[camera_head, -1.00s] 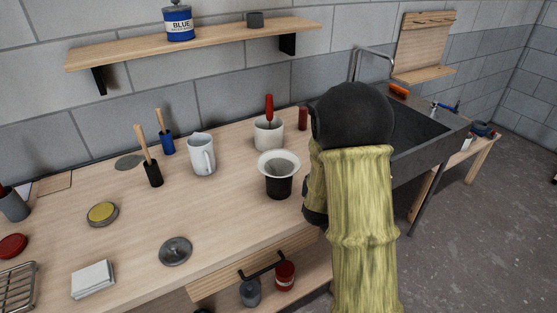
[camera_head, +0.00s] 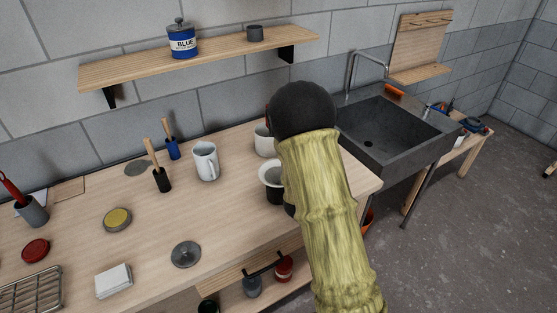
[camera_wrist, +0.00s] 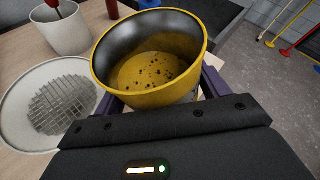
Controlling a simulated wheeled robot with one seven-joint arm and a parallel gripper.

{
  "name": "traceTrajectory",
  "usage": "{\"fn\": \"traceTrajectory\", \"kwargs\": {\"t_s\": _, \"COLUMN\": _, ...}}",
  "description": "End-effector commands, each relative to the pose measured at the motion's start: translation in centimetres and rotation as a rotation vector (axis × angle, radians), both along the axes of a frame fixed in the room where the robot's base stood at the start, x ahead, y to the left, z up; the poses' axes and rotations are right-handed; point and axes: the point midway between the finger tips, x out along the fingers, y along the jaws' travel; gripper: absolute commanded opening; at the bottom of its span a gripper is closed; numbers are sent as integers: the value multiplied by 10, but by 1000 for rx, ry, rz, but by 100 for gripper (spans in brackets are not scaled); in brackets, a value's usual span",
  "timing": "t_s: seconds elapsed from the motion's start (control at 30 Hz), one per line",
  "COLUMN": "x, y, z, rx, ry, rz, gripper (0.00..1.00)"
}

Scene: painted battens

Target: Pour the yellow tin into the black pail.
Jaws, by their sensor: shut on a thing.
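The yellow tin (camera_wrist: 150,62) is in my gripper (camera_wrist: 162,92) in the wrist view, its open top facing the camera. Yellow paint with dark specks lies inside it. The purple fingers are shut on its sides. In the head view my arm hides the tin and gripper. The black pail (camera_head: 274,196) stands on the bench, partly behind my arm. A white funnel-like strainer (camera_head: 266,171) sits in its top. In the wrist view the strainer (camera_wrist: 20,100) with its grey mesh is just left of the tin, and the pail's body is hidden.
A white pot (camera_head: 263,142) stands behind the pail; its red-handled tool shows in the wrist view. A white mug (camera_head: 206,161) and brush holders stand to the left. A grey lid (camera_head: 186,254) lies in front. The sink (camera_head: 390,135) is at the right.

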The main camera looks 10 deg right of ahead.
Motion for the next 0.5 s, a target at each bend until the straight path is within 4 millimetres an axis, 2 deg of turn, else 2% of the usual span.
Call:
{"fn": "traceTrajectory", "kwargs": {"t_s": 0.03, "x": 1, "y": 1, "z": 18, "rx": -16, "ry": 5, "rz": 2, "gripper": 36}}
{"fn": "traceTrajectory", "kwargs": {"t_s": 0.13, "x": 2, "y": 2, "z": 32, "rx": -46, "ry": 20, "rz": 1, "gripper": 36}}
{"fn": "traceTrajectory", "kwargs": {"t_s": 0.23, "x": 4, "y": 9, "z": 30, "rx": -111, "ry": 57, "rz": 5, "gripper": 36}}
{"fn": "traceTrajectory", "kwargs": {"t_s": 0.43, "x": 9, "y": 18, "z": 39, "rx": -231, "ry": 114, "rz": 2, "gripper": 36}}
{"fn": "traceTrajectory", "kwargs": {"t_s": 0.5, "x": 9, "y": 16, "z": 34, "rx": -234, "ry": 115, "rz": -2, "gripper": 36}}
